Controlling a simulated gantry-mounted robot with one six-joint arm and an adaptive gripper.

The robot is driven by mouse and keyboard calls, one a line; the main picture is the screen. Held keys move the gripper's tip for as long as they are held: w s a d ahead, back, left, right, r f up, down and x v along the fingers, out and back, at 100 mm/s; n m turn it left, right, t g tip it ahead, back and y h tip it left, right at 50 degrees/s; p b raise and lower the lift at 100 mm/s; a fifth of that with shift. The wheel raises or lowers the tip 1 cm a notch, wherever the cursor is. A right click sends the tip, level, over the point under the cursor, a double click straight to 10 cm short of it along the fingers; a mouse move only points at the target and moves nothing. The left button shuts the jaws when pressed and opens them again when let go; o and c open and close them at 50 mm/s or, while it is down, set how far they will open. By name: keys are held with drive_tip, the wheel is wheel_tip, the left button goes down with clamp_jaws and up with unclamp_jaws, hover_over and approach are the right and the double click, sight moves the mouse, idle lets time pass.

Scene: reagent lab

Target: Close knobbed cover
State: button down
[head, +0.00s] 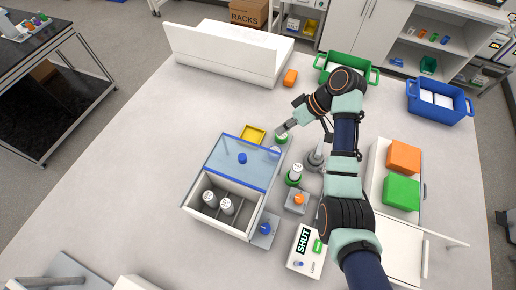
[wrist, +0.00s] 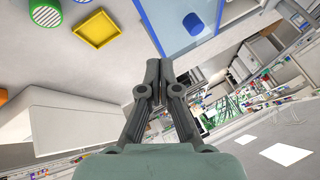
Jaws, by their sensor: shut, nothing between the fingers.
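The knobbed cover (head: 228,150) is a clear blue panel with a blue knob (head: 242,158). It lies over the far part of a white box (head: 222,230). The near part of the box is uncovered, and grey-white bottles (head: 226,206) stand inside. In the wrist view the cover (wrist: 170,18) and its knob (wrist: 193,22) are at the top, beyond my fingertips. My gripper (head: 281,131) is off the cover's far right corner, apart from the knob. Its fingers (wrist: 160,66) are together and empty.
A yellow tray (head: 253,134) lies behind the box, with a green-topped jar (head: 281,139) by my gripper. To the box's right are a green-ringed bottle (head: 294,175), an orange-knobbed block (head: 298,200), a blue-knobbed block (head: 265,230) and a panel reading SHUT (head: 304,242).

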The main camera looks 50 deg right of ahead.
approach(253, 156)
drive_tip(key=w+f, duration=0.3)
drive_tip(key=shift+w+d+f, duration=0.2)
drive_tip(key=shift+w+f, duration=0.1)
drive_tip(key=shift+f, duration=0.05)
drive_tip(key=shift+w+a+f+p, duration=0.15)
drive_tip(key=shift+a+p, duration=0.15)
drive_tip(key=shift+a, duration=0.4)
drive_tip(key=shift+w+a+f+p, duration=0.15)
drive_tip(key=shift+a+p, duration=0.2)
drive_tip(key=shift+a, duration=0.3)
drive_tip(key=shift+w+a+p, duration=0.15)
drive_tip(key=shift+a+p, duration=0.15)
drive_tip(key=shift+a, duration=0.4)
